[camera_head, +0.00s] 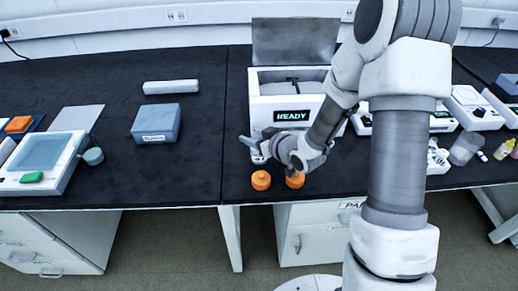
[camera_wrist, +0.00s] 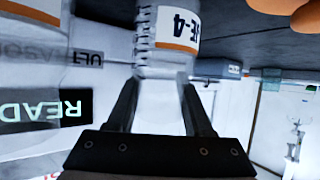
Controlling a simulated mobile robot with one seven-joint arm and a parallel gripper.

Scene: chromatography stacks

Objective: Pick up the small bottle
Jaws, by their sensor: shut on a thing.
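A clear small bottle (camera_wrist: 165,58) with graduation marks and a white label with an orange stripe stands between my fingers in the wrist view. My gripper (camera_wrist: 162,100) is shut on its clear part, one dark finger on each side. The bottle's far end is cut off by the frame edge. In the head view my gripper (camera_head: 258,146) is low over the black bench, in front of the machine with the READY screen. The held bottle is too small and covered there to make out clearly.
Two orange caps (camera_head: 261,180) (camera_head: 295,179) sit near the bench's front edge, close to my gripper. The white READY machine (camera_head: 270,108) stands behind with its lid raised. A blue-grey box (camera_head: 156,123) is left. The bench between box and machine is clear.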

